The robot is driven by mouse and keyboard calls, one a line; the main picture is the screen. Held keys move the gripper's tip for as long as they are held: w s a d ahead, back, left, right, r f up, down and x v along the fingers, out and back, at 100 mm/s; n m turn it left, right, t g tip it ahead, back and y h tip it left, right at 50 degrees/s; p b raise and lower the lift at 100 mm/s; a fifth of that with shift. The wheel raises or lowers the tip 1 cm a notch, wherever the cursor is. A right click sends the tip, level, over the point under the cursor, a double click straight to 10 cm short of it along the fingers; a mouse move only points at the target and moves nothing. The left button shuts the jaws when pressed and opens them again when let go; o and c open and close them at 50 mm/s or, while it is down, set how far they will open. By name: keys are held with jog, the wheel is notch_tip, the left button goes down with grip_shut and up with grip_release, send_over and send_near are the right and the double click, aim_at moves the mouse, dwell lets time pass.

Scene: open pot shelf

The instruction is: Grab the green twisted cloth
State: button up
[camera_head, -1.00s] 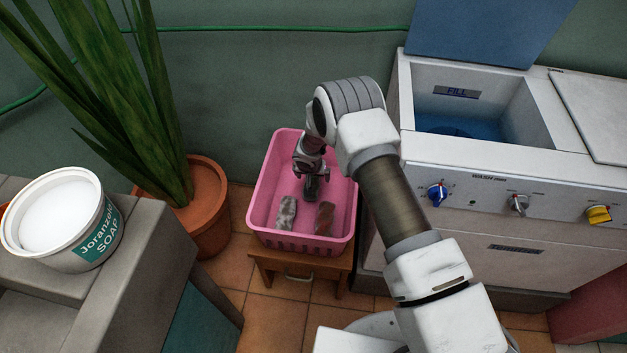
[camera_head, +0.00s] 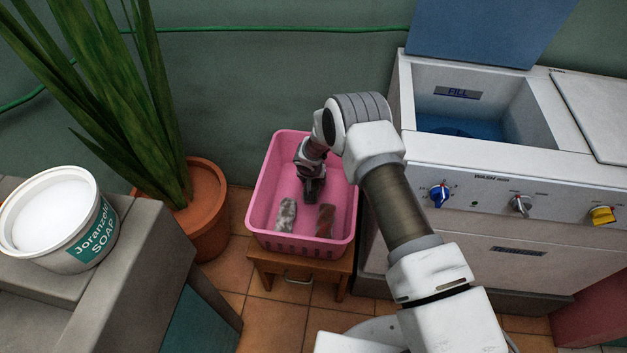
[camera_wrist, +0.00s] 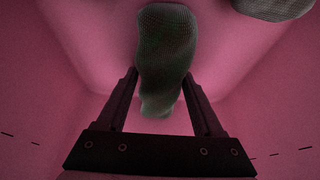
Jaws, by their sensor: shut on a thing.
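The green twisted cloth (camera_wrist: 163,55) shows in the wrist view as a dark, ridged, elongated roll between the two black fingers of my gripper (camera_wrist: 160,82). The fingers are shut on it, and its lower end reaches down past the fingertips toward the gripper's base. In the head view my gripper (camera_head: 311,190) points down inside the pink basket (camera_head: 301,245), toward its back. There the green cloth is mostly hidden by the gripper and too dark to make out clearly.
The basket stands on a small wooden stool (camera_head: 262,258). A washing machine (camera_head: 520,255) is close on the right, a potted plant (camera_head: 205,220) on the left.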

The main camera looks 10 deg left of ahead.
grip_shut()
jog(key=shift+r, duration=0.15)
